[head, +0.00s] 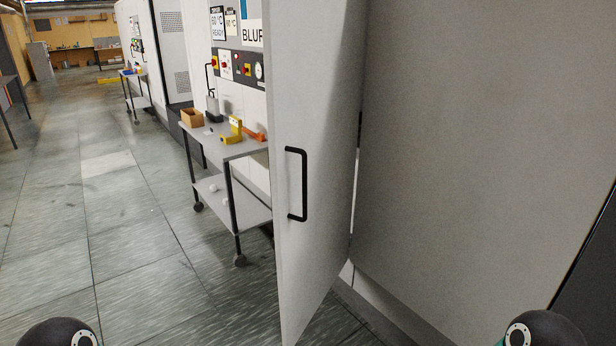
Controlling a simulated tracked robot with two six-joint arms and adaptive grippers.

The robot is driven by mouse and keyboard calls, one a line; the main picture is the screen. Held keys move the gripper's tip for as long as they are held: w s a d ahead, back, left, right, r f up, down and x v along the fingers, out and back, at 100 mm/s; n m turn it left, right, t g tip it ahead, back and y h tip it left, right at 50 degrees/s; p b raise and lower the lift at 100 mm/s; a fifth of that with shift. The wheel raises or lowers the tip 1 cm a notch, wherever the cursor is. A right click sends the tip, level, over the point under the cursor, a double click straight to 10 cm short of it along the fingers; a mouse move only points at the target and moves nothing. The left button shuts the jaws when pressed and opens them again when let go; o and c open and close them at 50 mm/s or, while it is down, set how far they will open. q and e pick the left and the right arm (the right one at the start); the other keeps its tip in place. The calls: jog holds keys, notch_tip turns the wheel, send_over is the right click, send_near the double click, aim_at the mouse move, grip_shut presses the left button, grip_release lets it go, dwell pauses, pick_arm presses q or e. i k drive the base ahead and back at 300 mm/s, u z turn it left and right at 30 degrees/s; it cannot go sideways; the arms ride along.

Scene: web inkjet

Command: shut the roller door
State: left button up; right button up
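A tall pale grey door (318,130) stands swung open in the middle of the head view, its edge toward me. A black bar handle (303,184) is fixed upright on its left-hand face. To the right of the door is a broad pale grey cabinet panel (470,130), with a narrow dark gap at the hinge side. Neither gripper is in view. Only dark rounded parts of my own arms show at the bottom left and bottom right corners, well apart from the door.
A grey wheeled cart (240,148) holding a cardboard box (191,117) and yellow and orange items stands behind the door's left side. A control panel (238,66) is on the wall above it. The tiled floor (120,230) at left is clear.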

aim_at(313, 53)
jog(key=z, duration=0.05)
jog(key=i, duration=1)
jog(key=u, duration=0.05)
